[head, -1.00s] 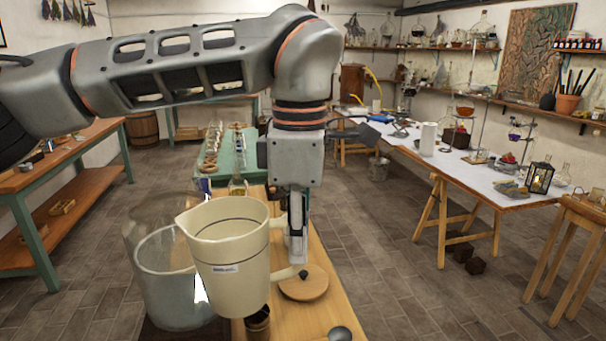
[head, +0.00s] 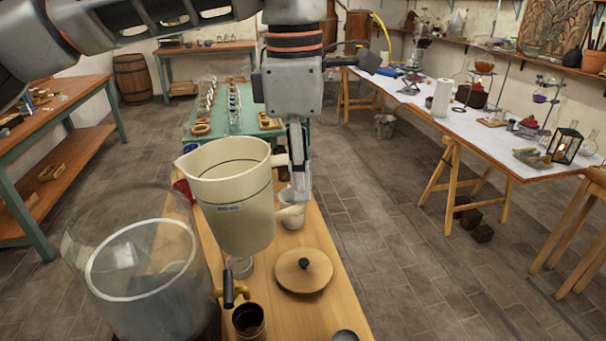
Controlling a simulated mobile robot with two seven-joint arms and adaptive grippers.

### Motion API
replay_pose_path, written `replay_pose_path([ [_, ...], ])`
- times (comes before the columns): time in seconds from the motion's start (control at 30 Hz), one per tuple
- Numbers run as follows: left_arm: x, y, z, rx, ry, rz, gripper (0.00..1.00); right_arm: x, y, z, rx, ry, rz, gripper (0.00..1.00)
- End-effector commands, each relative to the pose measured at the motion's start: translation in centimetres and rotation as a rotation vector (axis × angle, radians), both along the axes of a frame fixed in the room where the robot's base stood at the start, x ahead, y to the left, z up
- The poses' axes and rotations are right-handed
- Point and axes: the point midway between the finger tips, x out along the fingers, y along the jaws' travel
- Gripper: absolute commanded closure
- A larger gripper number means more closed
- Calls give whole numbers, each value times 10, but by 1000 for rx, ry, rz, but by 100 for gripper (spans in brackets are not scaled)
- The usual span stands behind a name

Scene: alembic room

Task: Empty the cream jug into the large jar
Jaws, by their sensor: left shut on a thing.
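The cream jug (head: 232,200) hangs in the air above the wooden bench, close to upright, with its spout toward the left. My left gripper (head: 300,190) is shut on its handle at the jug's right side. The large jar (head: 140,275) is clear glass, at the lower left, with a pale ring-shaped edge showing inside it. My right gripper does not show.
A round wooden lid (head: 304,272) with a dark knob lies on the bench (head: 335,300). A dark cup (head: 249,320) stands beside the jar, and a white cup (head: 291,212) stands behind the jug. A white-topped table (head: 480,135) is at the right.

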Motion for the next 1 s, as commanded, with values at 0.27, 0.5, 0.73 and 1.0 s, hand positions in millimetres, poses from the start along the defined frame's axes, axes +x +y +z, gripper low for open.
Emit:
replay_pose_path([
  [0.27, -1, 9, 19, -182, -21, 4, 100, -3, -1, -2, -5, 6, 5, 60],
  [0.5, -2, 19, 34, -328, -41, 3, 100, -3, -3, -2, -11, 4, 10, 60],
  [0.73, -3, 31, 47, -455, -59, 5, 100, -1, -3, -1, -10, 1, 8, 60],
  [1.0, -5, 47, 58, -578, -74, 5, 100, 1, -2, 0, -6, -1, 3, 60],
])
